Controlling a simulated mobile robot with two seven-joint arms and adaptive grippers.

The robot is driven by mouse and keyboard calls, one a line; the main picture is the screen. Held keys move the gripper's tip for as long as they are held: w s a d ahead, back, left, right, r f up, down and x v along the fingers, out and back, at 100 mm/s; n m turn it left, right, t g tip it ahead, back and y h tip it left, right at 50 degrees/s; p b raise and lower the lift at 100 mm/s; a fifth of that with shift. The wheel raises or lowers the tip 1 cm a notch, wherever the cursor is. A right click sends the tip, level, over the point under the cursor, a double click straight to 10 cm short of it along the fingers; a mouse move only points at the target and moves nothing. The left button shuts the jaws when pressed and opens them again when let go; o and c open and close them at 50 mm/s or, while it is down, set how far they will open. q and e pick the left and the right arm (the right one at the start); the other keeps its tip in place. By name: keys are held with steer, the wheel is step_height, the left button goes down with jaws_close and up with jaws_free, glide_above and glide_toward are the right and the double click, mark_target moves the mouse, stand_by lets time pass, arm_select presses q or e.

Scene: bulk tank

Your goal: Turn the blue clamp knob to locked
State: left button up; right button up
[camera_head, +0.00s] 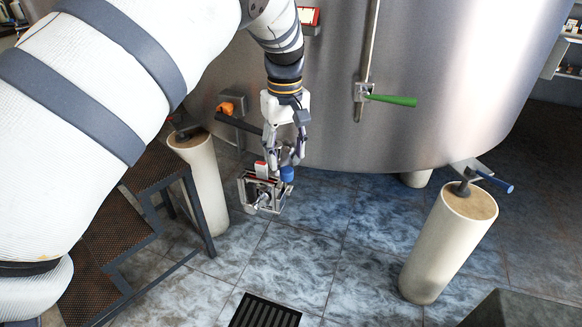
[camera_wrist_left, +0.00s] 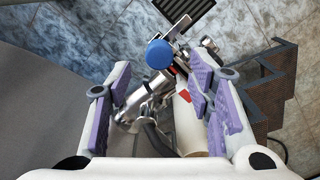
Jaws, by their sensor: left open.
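The blue clamp knob (camera_head: 287,174) sits on top of a metal clamp fitting (camera_head: 262,193) low in front of the tank. In the left wrist view the round knob (camera_wrist_left: 159,54) lies ahead of the fingers, toward the left finger's side of the gap. My left gripper (camera_head: 285,160) points down over it in the head view and is open, with fingertips close to the knob; contact cannot be told. In the left wrist view the purple-padded fingers (camera_wrist_left: 165,85) stand wide apart with nothing clasped. A red-and-white part (camera_head: 261,169) stands beside the knob. My right gripper is not in view.
The steel tank (camera_head: 420,80) fills the background, with a green-handled valve (camera_head: 390,100) and an orange-tipped lever (camera_head: 226,108). Pale pillars (camera_head: 450,240) stand right and left. Dark steps (camera_head: 140,225) are at left. A floor drain (camera_head: 264,312) lies in front; tiled floor is clear around it.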

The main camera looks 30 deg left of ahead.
mark_target(286, 170)
arm_select(q)
step_height(286, 170, down, 4)
steer(key=shift+f, duration=0.25)
steer(key=shift+d, duration=0.1)
jaws_close()
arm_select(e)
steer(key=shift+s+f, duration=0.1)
arm_select(q)
steer(key=shift+r+m, duration=0.1)
steer(key=shift+m, duration=0.3)
steer(key=m+p, duration=0.1)
steer(key=m, duration=0.6)
steer(key=shift+m, duration=0.3)
steer(key=m, duration=0.4)
steer(key=shift+m+p, duration=0.3)
steer(key=shift+p, duration=0.05)
steer(key=m, duration=0.4)
steer(key=shift+m, duration=0.4)
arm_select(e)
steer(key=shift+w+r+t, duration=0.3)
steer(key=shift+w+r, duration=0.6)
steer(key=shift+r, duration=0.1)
arm_select(q)
steer(key=shift+m, duration=0.3)
